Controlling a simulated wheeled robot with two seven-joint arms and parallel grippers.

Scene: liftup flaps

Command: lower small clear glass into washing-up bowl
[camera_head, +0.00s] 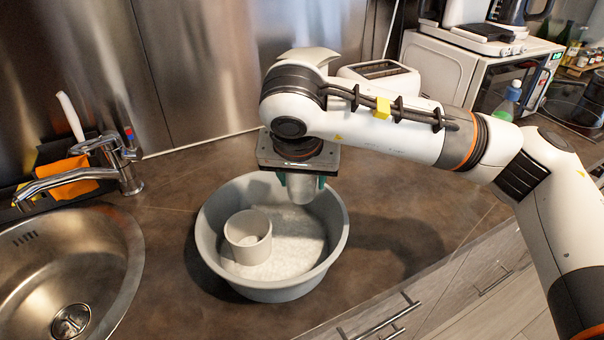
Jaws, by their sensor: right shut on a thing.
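The grey washing-up bowl (212,262) stands on the brown worktop, with a pale, foamy-looking bottom. My right gripper (301,183) points down over the back right part of the bowl. It is shut on the small clear glass (302,190), which hangs upright below the fingers, within the bowl's outline. The gripper body hides the top of the glass. I cannot tell whether the glass touches the bowl's bottom. A light grey cup (248,238) stands in the left part of the bowl, apart from the glass. My left gripper is not in view.
A steel sink (110,262) with a tap (118,165) lies left of the bowl. A white toaster (385,72), a microwave (455,75) and a green bottle (508,103) stand behind my right arm. The worktop's front edge runs close on the bowl's right.

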